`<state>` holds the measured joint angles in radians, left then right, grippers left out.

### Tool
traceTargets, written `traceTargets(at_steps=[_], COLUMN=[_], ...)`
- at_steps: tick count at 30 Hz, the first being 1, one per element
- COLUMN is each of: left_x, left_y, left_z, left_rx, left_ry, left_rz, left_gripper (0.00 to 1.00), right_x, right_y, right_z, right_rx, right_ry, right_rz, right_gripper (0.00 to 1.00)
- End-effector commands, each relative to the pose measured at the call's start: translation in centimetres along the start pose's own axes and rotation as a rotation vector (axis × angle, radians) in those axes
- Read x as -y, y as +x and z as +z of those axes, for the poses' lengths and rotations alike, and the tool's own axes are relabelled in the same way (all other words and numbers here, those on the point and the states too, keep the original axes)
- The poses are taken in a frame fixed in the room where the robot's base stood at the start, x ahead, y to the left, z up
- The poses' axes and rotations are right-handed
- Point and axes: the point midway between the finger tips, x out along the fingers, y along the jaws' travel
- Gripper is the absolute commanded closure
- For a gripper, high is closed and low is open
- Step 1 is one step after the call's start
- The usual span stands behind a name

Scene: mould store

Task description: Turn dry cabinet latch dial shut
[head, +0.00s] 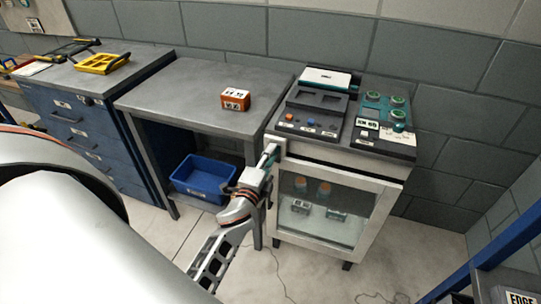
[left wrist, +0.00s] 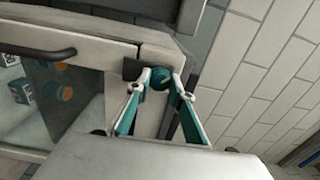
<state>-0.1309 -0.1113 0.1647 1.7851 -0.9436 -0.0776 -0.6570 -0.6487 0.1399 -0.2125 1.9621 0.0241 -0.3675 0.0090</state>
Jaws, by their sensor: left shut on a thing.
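The dry cabinet (head: 388,205) is a white box with a glass door, standing on short dark feet beside the grey table. Its latch dial (left wrist: 161,79), a round teal knob at the upper corner of the cabinet front, shows in the left wrist view. My left gripper (head: 268,157) is at the cabinet's upper left front corner. In the left wrist view my left gripper (left wrist: 161,85) has a finger on each side of the dial and is shut on it. The fingers hide the dial in the head view. The door looks closed or nearly so. My right gripper is not in view.
Two devices (head: 310,108) with knobs and buttons sit on the cabinet top. An orange box (head: 235,100) lies on the grey table (head: 180,98), with a blue bin (head: 203,180) below it. A blue drawer bench stands further left. A blue frame rises at lower right.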

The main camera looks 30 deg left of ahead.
Motion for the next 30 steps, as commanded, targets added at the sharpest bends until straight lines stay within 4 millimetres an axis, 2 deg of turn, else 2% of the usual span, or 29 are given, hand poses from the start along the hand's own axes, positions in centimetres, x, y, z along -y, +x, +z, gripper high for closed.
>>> traceTargets(at_steps=[5, 6, 7, 20, 26, 30], left_x=[0.0, 0.0, 0.0, 0.4, 2.8, 5.6], left_y=[0.0, 0.0, 0.0, 0.0, 0.0, 0.1], left_z=[0.0, 0.0, 0.0, 0.1, 0.0, -0.1], left_rx=[0.001, 0.001, 0.001, 0.001, -0.003, -0.004], left_ry=[-0.001, -0.001, -0.001, 0.003, 0.005, 0.004], left_rz=[0.0, 0.0, 0.0, -0.001, -0.006, -0.013], left_gripper=[1.0, 0.68, 0.62, 0.62, 0.62, 0.6], right_x=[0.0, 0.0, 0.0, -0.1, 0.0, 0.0], right_y=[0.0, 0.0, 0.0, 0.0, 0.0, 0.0], right_z=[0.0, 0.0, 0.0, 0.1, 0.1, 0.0], right_rx=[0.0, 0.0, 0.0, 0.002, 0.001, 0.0], right_ry=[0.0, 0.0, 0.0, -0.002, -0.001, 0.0], right_rz=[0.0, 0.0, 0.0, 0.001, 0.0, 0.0], right_gripper=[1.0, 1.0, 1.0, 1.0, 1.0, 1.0])
